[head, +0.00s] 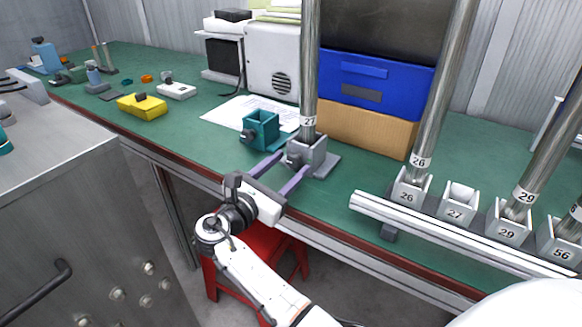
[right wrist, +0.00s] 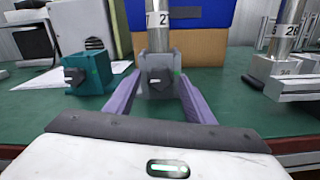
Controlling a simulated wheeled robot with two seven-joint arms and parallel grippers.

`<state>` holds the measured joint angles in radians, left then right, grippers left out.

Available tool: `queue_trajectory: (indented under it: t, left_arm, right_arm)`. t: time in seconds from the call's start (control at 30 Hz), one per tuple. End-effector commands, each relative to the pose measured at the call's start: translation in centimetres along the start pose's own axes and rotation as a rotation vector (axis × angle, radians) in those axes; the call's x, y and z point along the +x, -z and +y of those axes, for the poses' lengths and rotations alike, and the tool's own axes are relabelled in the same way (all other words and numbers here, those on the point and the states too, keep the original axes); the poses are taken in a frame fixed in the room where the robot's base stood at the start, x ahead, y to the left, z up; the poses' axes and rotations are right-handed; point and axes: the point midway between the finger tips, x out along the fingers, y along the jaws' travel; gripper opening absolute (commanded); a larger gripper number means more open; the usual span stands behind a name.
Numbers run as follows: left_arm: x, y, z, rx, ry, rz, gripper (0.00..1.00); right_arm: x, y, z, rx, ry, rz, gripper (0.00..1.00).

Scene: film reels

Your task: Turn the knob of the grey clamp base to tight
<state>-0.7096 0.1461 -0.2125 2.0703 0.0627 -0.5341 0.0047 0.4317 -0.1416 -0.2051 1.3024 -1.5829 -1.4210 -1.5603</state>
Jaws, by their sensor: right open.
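The grey clamp base (head: 318,146) stands on the green table with an upright metal pole (head: 310,70) in its socket. The pole's label reads 27 in the right wrist view. The base's dark knob (right wrist: 154,79) is on the side facing my right gripper; its pointer seems to lie roughly sideways. My right gripper (head: 295,163) is open, its two purple fingers reaching toward the base, one on each side of the knob. In the right wrist view the fingers (right wrist: 160,84) flank the knob with gaps; I cannot tell any contact. My left gripper is not in view.
A teal clamp base (head: 263,128) with its own knob stands close left. A row of numbered sockets (head: 455,212), some holding poles, is at the right behind a white rail (head: 440,232). Blue (head: 375,85) and cardboard boxes stand behind. A red stool (head: 240,262) is below the table edge.

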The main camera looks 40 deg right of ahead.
Motion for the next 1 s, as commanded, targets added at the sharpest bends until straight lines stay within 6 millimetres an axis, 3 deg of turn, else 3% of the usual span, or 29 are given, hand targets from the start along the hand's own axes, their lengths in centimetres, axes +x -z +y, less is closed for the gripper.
queue_trajectory:
  t: [0.33,0.6,1.0]
  left_arm:
    - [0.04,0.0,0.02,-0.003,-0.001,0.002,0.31]
    - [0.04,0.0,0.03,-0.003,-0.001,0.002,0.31]
    - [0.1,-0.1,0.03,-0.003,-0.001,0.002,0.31]
  right_arm:
    - [0.45,-0.08,0.02,0.001,-0.003,0.0,0.49]
    - [0.43,-0.05,0.01,0.001,-0.003,0.0,0.07]
    - [0.42,-0.03,-0.01,0.084,-0.002,-0.001,0.07]
